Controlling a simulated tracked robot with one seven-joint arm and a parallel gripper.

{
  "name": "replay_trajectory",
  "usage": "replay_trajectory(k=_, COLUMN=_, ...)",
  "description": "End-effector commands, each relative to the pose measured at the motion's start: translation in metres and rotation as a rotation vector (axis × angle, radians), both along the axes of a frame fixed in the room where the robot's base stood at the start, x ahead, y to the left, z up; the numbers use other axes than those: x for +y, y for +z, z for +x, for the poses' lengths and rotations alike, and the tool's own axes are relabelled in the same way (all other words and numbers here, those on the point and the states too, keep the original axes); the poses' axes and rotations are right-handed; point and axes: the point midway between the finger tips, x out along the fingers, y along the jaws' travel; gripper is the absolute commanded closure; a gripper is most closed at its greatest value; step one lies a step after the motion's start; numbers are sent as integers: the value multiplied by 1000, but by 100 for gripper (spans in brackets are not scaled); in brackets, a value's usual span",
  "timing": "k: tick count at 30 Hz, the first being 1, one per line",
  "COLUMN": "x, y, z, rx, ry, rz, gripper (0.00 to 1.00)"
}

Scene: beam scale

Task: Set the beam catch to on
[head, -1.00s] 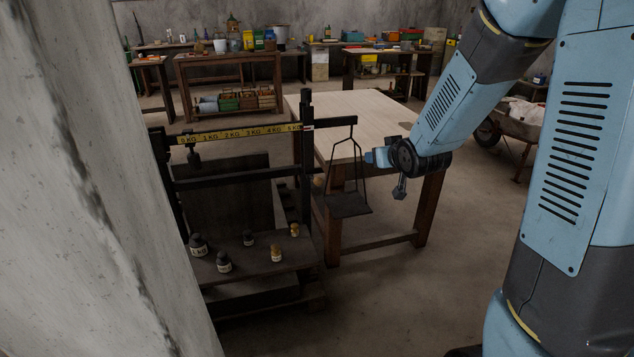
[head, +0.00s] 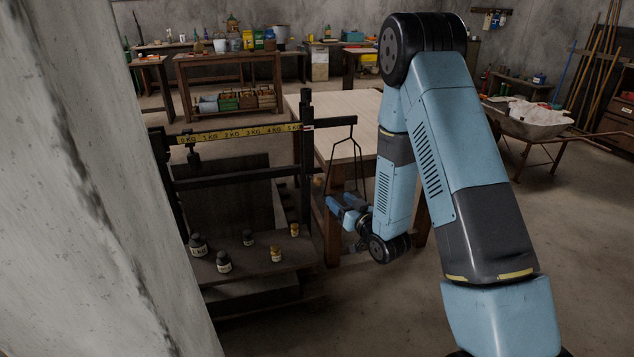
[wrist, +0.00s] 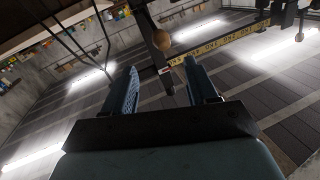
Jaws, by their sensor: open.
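The beam scale has a yellow graduated beam (head: 240,134) on a dark frame, left of centre in the head view. The beam also shows in the wrist view (wrist: 232,40). A brown round knob (wrist: 161,40) on a dark bar sits ahead of the gap between my fingers; it may be the catch handle, but its setting cannot be told. My gripper (head: 338,208) is beside the scale's right post, by the hanging pan frame. In the wrist view my gripper (wrist: 161,66) is open, with nothing visibly held; the fingers appear short of the knob.
Several small weights (head: 224,262) stand on the scale's low platform. A pale-topped table (head: 330,115) is behind the scale. A grey pillar (head: 120,200) blocks the left of the head view. A wheelbarrow (head: 533,122) stands at right; open floor lies in front of it.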

Motion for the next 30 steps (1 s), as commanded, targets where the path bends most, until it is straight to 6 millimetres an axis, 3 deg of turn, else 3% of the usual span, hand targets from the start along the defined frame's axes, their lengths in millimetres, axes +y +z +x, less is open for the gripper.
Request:
replay_trajectory(k=7, x=11, y=-1, z=16, rx=-7, ry=5, rz=7, gripper=43)
replay_trajectory(k=21, x=53, y=-1, z=85, rx=-7, ry=5, rz=6, gripper=43)
replay_trajectory(k=30, x=70, y=-1, z=113, rx=-5, ry=4, rz=5, gripper=43)
